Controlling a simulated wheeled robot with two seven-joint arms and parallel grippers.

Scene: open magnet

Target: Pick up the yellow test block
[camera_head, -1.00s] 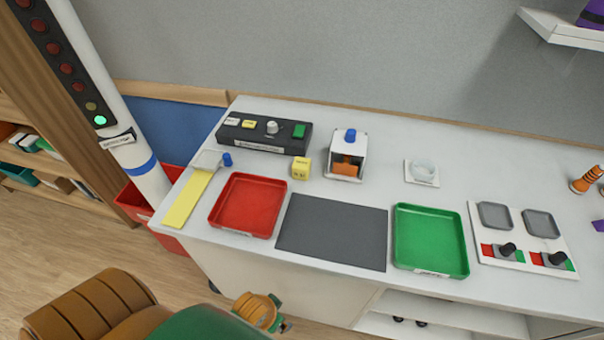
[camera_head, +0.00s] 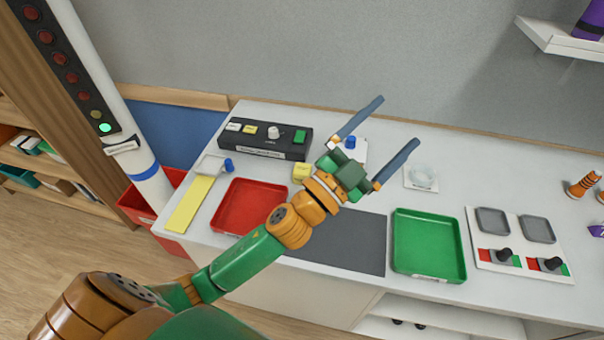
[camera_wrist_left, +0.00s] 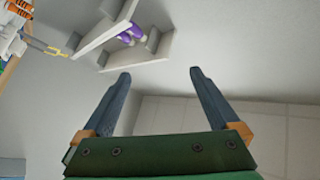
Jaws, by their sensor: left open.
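The yellow test block (camera_head: 301,171) sits on the white table, just right of the red tray, partly hidden by my left wrist in the head view. My left gripper (camera_head: 385,135) is open and empty, with its two blue-grey fingers spread. It is raised over the table, above and to the right of the block, and points toward the back wall. In the left wrist view the open fingers (camera_wrist_left: 158,85) frame only wall and shelf. The block does not show there. My right gripper is in neither view.
A red tray (camera_head: 238,208), a dark mat (camera_head: 355,248) and a green tray (camera_head: 430,243) line the table front. Behind them stand a black button box (camera_head: 262,150) and a white housing with a blue knob (camera_head: 350,142), mostly covered by my gripper. A glass dish (camera_head: 422,176) stands right.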

